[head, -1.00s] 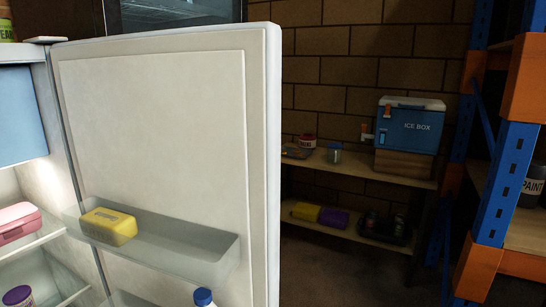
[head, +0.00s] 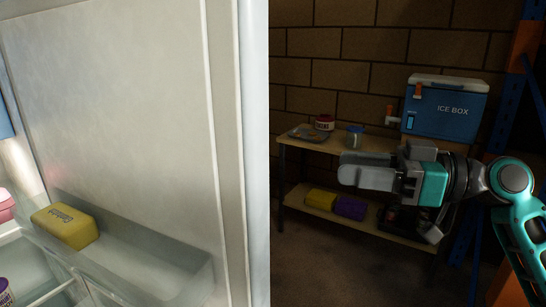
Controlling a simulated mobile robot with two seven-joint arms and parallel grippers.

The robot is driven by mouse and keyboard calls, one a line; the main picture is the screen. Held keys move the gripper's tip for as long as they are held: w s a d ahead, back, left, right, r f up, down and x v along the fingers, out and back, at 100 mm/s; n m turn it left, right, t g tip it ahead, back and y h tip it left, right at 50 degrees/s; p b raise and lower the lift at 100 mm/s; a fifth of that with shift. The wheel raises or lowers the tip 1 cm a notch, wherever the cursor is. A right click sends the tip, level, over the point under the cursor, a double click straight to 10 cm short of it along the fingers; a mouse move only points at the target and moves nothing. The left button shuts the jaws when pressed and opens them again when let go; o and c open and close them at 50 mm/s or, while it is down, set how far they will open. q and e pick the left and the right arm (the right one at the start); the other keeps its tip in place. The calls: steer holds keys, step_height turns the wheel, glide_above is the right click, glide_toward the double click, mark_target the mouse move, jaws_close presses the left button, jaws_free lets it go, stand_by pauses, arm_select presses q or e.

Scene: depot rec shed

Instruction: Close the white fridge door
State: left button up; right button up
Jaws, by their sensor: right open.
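The white fridge door (head: 130,120) stands open and fills the left half of the head view, its inner side facing me. A yellow box (head: 66,226) sits in the clear door shelf (head: 160,270). Part of the lit fridge interior shows at the far left edge. My right gripper (head: 366,172) is to the right of the door's free edge, pointing left towards it. It is open and empty, with a visible gap between it and the door in the picture. My left gripper is not in view.
Behind my right gripper, a low wooden shelf (head: 290,143) stands by the brick wall. It bears a blue ice box (head: 446,110), a small jar (head: 354,137) and other items, with a yellow box (head: 321,199) and a purple box (head: 350,207) below. A blue and orange rack stands at the right.

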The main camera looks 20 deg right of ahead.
steer(key=s+a+r+p+x, duration=0.1)
steer(key=p+x, duration=0.3)
steer(key=x, duration=0.8)
steer(key=shift+a+r+n+y, duration=0.2)
steer(key=shift+r+n+y, duration=0.1)
steer(key=shift+r+n, duration=0.1)
steer(key=shift+c, duration=0.2)
steer(key=c, duration=0.6)
jaws_close()
steer(key=shift+f, duration=0.1)
